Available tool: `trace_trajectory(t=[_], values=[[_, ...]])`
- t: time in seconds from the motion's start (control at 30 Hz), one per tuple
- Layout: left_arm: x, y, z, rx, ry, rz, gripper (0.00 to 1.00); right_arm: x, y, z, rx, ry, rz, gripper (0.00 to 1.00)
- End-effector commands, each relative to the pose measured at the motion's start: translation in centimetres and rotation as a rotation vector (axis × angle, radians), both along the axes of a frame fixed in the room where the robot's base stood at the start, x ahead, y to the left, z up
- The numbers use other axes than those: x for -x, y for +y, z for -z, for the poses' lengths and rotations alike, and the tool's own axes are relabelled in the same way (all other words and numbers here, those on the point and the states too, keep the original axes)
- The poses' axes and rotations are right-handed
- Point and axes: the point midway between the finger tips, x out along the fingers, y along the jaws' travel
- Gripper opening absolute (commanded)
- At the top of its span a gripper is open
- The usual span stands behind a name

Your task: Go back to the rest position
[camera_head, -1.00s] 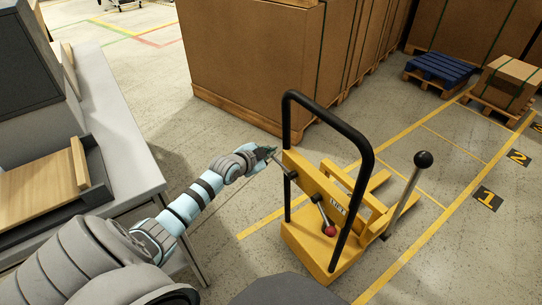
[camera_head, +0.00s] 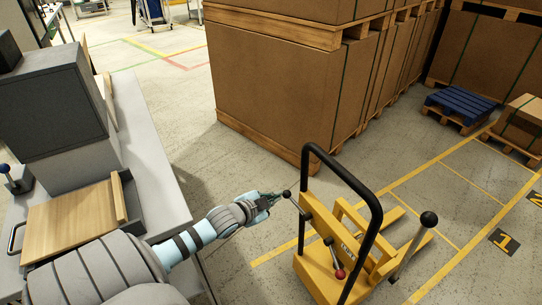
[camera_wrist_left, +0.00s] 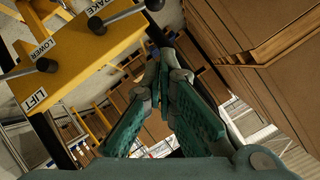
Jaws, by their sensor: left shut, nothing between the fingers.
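My left gripper (camera_head: 270,197) is shut and empty in the head view, at the end of my left arm. It is close to the black knob (camera_head: 286,194) of a lever on the yellow lift truck (camera_head: 318,274); whether they touch I cannot tell. In the left wrist view the fingers of my left gripper (camera_wrist_left: 163,58) come together with nothing between them. A black knob (camera_wrist_left: 154,4) shows just beyond their tips at the top edge. The yellow truck (camera_wrist_left: 75,50) there bears the words LIFT, LOWER and BRAKE. My right gripper is in neither view.
The truck's black handle frame (camera_head: 370,230) stands upright to the right of my gripper. Large brown crates (camera_head: 285,85) stand behind. A grey bench (camera_head: 155,170) with a wooden board (camera_head: 75,222) is at the left. Clear floor (camera_head: 215,160) lies between bench and crates.

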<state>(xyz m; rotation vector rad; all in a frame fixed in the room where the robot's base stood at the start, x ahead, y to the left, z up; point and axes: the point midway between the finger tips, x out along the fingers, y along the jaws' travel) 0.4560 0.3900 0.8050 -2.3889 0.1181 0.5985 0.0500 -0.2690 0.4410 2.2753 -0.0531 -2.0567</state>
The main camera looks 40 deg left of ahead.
Motion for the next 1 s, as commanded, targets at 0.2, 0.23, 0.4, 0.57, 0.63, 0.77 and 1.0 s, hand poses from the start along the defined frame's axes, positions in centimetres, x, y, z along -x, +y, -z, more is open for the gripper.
trace_trajectory(t=[0.2, 0.23, 0.4, 0.57, 0.63, 0.77, 1.0], values=[[1.2, -0.1, -0.6, 0.002, -0.002, 0.001, 0.0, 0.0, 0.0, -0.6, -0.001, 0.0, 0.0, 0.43], [1.2, -0.1, -0.6, 0.002, -0.002, 0.001, 0.0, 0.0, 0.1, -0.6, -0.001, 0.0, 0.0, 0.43], [1.1, 0.1, -0.5, 0.024, -0.012, -0.012, 0.0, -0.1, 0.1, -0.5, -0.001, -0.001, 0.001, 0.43], [4.1, 4.1, 6.5, 0.06, 0.103, -0.147, 0.0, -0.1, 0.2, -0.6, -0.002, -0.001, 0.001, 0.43], [7.8, 5.4, 12.3, 0.099, 0.206, -0.241, 0.0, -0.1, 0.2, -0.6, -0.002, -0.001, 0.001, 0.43], [17.8, 4.3, 23.2, 0.182, 0.434, -0.401, 0.0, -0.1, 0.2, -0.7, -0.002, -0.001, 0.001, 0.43], [36.3, -6.2, 34.1, 0.311, 0.823, -0.546, 0.0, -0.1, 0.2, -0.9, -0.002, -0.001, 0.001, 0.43]])
